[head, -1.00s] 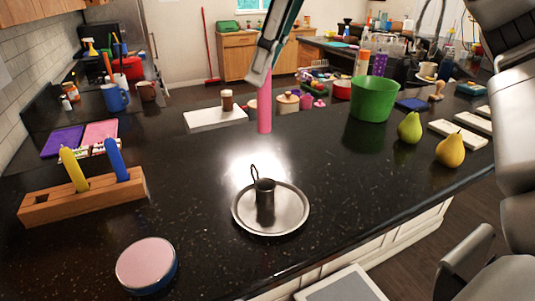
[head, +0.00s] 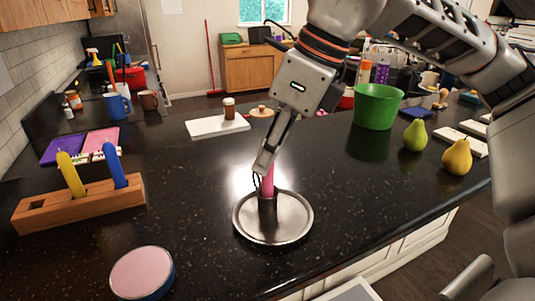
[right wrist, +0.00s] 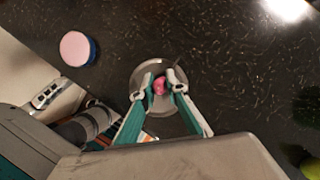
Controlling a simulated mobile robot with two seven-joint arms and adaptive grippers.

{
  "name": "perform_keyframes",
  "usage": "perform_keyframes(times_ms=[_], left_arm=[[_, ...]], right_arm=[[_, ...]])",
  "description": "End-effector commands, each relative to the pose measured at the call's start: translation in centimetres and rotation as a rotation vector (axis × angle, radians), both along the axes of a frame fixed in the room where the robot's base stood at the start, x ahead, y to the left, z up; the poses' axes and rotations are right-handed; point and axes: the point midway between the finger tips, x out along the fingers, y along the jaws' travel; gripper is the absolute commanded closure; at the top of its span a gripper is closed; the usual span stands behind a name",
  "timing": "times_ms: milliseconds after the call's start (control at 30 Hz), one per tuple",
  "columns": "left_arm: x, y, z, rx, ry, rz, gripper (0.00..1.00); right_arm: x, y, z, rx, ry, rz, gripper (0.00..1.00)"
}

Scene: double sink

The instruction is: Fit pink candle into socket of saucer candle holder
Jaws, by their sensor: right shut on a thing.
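My right gripper (head: 264,168) is shut on the pink candle (head: 268,180), which stands upright directly above the saucer candle holder (head: 300,232). The candle's lower end meets the mouth of the dark cup-shaped socket (head: 267,205) at the saucer's middle. I cannot tell how deep it sits inside. In the right wrist view, the candle (right wrist: 159,86) shows between the two fingertips, over the round metal saucer (right wrist: 143,73). The gripper hides the candle's upper part in the head view. My left gripper is in neither view.
A round pink-topped tin (head: 141,272) is at the front. A green bucket (head: 377,107) and two pears (head: 456,157) stand at the right. The counter around the saucer is clear.

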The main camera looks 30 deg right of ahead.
Motion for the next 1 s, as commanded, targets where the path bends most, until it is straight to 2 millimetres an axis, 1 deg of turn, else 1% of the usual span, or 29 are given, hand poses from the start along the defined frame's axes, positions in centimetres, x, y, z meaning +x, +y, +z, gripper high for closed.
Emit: perform_keyframes(times_ms=[167,300,333,367,400,767,867,967,1000], left_arm=[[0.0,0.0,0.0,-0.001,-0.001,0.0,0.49],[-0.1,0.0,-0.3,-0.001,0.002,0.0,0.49],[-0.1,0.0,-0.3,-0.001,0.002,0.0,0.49],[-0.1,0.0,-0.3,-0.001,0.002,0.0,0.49],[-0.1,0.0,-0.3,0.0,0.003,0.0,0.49],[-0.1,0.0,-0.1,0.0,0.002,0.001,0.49],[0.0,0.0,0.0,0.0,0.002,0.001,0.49],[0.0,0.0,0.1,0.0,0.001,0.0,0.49],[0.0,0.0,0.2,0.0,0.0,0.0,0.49]], right_arm=[[0.0,0.0,0.1,0.0,-0.001,0.0,1.0],[0.0,0.0,-0.3,0.0,0.0,0.0,1.0],[0.0,0.0,-0.3,0.0,0.0,0.0,0.81],[0.0,0.0,-0.2,0.0,0.0,0.0,0.74],[0.0,0.0,-0.2,0.0,0.0,0.0,0.7],[0.0,0.0,0.1,0.0,-0.001,0.0,0.7],[-0.1,-0.1,0.9,0.002,-0.004,-0.002,0.7],[-0.5,-0.5,2.3,0.003,-0.003,-0.002,0.7],[-0.8,-0.7,3.1,0.003,-0.004,-0.003,0.7]])
